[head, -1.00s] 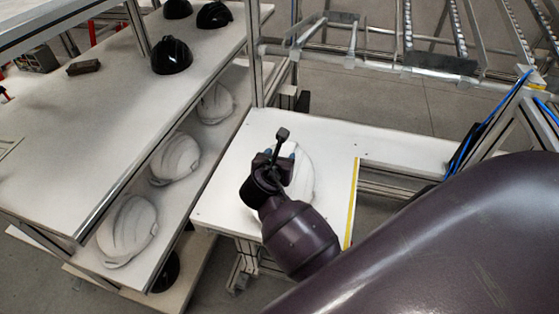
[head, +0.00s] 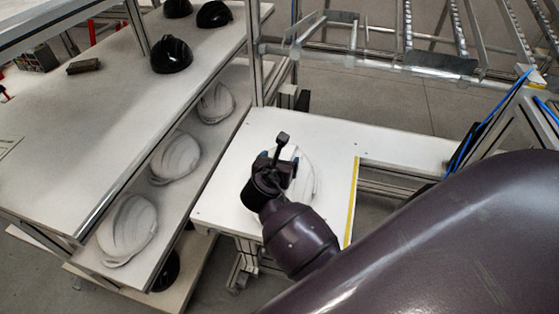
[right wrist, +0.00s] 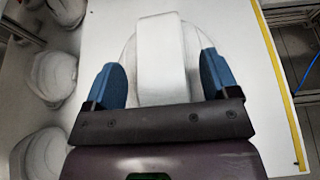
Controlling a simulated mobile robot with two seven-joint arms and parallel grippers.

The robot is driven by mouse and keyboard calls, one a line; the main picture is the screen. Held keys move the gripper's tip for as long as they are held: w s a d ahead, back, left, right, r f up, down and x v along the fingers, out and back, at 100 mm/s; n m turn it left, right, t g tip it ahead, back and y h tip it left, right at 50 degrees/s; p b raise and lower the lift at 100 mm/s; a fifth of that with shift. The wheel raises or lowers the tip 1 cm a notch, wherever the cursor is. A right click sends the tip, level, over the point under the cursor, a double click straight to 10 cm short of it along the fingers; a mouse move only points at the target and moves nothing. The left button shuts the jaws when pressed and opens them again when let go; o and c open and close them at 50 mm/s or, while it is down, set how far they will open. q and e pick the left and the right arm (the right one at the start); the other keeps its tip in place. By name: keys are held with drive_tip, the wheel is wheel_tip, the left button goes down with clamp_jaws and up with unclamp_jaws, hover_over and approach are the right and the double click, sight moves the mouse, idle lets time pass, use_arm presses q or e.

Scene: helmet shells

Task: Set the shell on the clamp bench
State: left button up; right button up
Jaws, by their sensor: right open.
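A white helmet shell (head: 305,178) rests on the white top of the clamp bench (head: 225,190), partly hidden behind my right gripper (head: 284,158) in the head view. In the right wrist view the shell (right wrist: 162,60) lies between the two blue fingertips of the right gripper (right wrist: 161,80). The fingers are open, one on each side of the shell. I cannot tell whether either finger touches it. My left gripper is not in view.
Several white shells (head: 127,226) sit on the lower shelf at left. A yellow strip (head: 351,203) runs along the bench's right edge. A metal frame stands behind the bench.

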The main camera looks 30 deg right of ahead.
drive_tip(key=shift+r, duration=0.2)
drive_tip(key=v, duration=1.2)
drive_tip(key=shift+f, duration=0.1)
